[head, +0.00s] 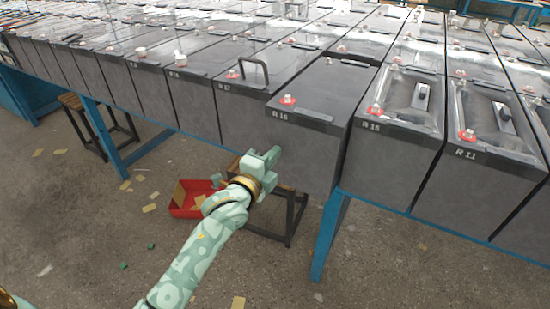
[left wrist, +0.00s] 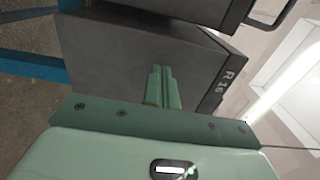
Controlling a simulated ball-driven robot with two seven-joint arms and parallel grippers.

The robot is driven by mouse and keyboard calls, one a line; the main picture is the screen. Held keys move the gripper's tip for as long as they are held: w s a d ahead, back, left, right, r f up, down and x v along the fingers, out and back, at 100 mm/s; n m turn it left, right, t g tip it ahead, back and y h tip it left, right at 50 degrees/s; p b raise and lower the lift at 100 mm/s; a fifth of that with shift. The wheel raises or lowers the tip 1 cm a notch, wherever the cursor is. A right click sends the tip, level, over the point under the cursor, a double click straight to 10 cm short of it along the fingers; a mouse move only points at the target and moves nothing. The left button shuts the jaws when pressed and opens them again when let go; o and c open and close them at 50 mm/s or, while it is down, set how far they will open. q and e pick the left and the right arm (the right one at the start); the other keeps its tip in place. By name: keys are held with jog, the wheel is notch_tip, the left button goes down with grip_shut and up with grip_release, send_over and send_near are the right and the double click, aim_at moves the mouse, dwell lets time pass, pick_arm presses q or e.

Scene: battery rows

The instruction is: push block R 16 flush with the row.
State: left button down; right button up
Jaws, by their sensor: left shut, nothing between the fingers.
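Block R 16 (head: 320,95) is a dark grey battery block with a red terminal cap and its label on the top front edge. It juts out toward me past its neighbours R 17 (head: 243,115) and R 15 (head: 395,155). In the left wrist view, R 16 (left wrist: 140,55) shows its broad front face and its label. My left gripper (head: 271,157) is shut and empty at the lower left of that face. Its closed fingers (left wrist: 161,80) point at the face in the wrist view; I cannot tell whether they touch. My right gripper is not in view.
The blocks stand on a blue-framed table (head: 329,235), with R 11 (head: 475,195) farther right. Below are a red bin (head: 183,208), a stool (head: 290,225) behind my left arm, and another stool (head: 72,101) at left. Scraps litter the floor.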

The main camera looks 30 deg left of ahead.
aim_at(279, 145)
pick_arm(q)
jog(key=shift+w+r, duration=0.1)
jog(key=shift+w, duration=0.1)
jog(key=w, duration=0.5)
jog(key=shift+w+r, duration=0.15)
jog(key=shift+w, duration=0.45)
jog(key=shift+r, duration=0.2)
jog(key=shift+s, duration=0.1)
